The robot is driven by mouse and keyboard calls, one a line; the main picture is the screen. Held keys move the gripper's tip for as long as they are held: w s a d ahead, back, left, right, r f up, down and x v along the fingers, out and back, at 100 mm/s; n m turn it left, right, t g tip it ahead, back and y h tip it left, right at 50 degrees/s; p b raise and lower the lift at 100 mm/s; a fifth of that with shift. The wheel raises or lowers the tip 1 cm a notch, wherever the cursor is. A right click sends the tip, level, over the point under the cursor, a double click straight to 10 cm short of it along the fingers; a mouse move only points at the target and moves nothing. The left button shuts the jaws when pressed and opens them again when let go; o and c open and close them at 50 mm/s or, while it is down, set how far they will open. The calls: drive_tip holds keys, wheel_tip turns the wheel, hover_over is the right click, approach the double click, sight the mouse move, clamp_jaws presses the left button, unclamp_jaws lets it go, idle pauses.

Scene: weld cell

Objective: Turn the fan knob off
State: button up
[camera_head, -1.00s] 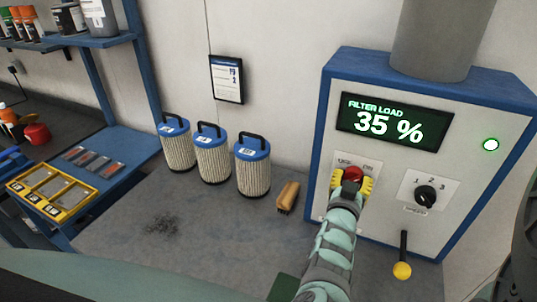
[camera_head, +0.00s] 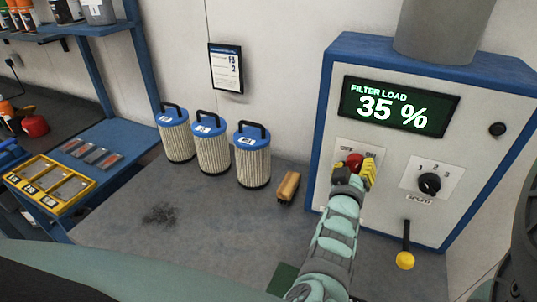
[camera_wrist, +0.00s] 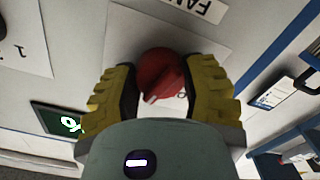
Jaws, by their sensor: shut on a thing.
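The red fan knob (camera_head: 354,161) sits on a white plate marked OFF and ON, on the front of the blue-edged filter unit (camera_head: 378,151). My gripper (camera_head: 354,172) is at the knob, with its yellow fingers on either side of it. In the wrist view, the red knob (camera_wrist: 160,76) lies between the two yellow fingers (camera_wrist: 160,92), which are shut on it. The fingers and palm hide part of the knob and plate. The display (camera_head: 398,107) reads FILTER LOAD 35 %. The indicator lamp (camera_head: 497,130) at the right is dark.
A black speed knob (camera_head: 429,183) marked 1, 2, 3 is right of the fan knob. A yellow-ended lever (camera_head: 405,258) hangs below it. Several blue-topped filters (camera_head: 252,165) and a brush (camera_head: 289,187) stand on the bench left of the unit.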

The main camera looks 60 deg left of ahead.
drive_tip(key=n+b, duration=0.1)
drive_tip(key=n, duration=0.2)
drive_tip(key=n+b, duration=0.1)
drive_tip(key=n, duration=0.2)
drive_tip(key=shift+f+n, duration=0.2)
drive_tip(key=shift+n, duration=0.1)
drive_tip(key=n+b, duration=0.3)
drive_tip(key=n, duration=0.2)
drive_tip(key=shift+r, duration=0.1)
drive_tip(key=shift+n, duration=0.4)
drive_tip(key=o, duration=1.2)
drive_tip(key=shift+w+r, duration=0.1)
drive_tip(key=shift+r, duration=0.1)
drive_tip(key=v, duration=0.7)
drive_tip(key=shift+s+d, duration=0.2)
drive_tip(key=shift+s, duration=0.1)
